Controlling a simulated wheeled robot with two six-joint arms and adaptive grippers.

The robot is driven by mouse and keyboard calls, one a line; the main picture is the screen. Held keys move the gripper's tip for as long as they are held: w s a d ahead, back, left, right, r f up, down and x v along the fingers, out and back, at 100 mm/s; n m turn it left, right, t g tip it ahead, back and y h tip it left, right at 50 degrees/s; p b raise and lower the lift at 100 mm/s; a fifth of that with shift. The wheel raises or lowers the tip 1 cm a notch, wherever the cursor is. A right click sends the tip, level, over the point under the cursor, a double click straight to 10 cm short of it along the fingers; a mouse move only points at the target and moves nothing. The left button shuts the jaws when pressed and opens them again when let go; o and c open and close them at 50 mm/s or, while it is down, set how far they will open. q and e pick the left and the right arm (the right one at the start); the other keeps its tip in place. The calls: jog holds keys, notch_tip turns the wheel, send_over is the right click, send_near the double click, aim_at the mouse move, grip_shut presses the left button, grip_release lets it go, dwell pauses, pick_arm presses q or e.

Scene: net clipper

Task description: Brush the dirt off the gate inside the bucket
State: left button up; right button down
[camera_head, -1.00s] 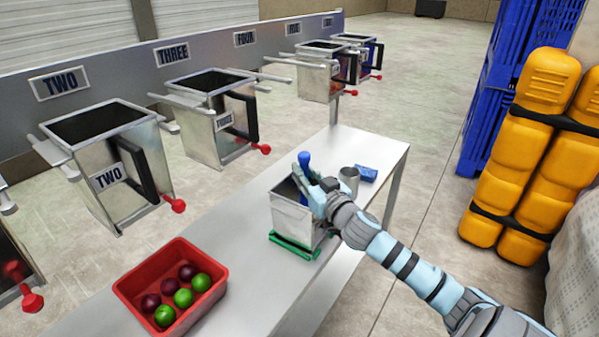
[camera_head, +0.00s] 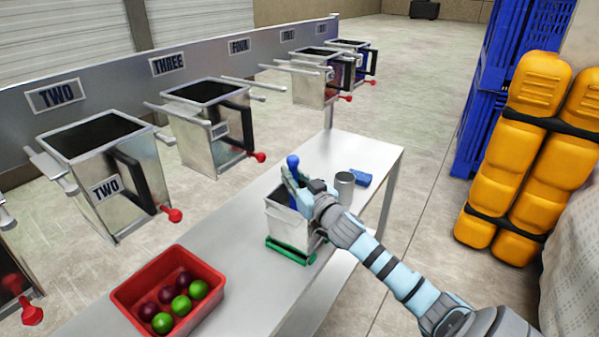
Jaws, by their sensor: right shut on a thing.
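A metal bucket (camera_head: 287,226) stands on a green base (camera_head: 290,252) on the table. My right gripper (camera_head: 296,186) is over the bucket's top opening, shut on a brush with a blue handle (camera_head: 293,162) that points up. The brush's lower end is hidden by the gripper and the bucket wall. The gate inside the bucket and any dirt on it are hidden from this view. My left gripper is not in view.
A red tray (camera_head: 128,295) with several dark and green balls is at the table's near left. A grey cup (camera_head: 345,187) and a blue item (camera_head: 361,179) lie beyond the bucket. Metal bins (camera_head: 137,190) hang along the wall. The table (camera_head: 235,228) has clear space between tray and bucket.

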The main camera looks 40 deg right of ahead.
jog(key=shift+s+a+f+b, duration=0.1)
jog(key=shift+s+b, duration=0.3)
jog(key=shift+s, duration=0.45)
notch_tip(320, 180, up, 6)
jog(key=w+d+p, duration=0.2)
jog(key=p, duration=0.4)
jog(key=shift+p, duration=0.4)
jog(key=shift+w, duration=0.1)
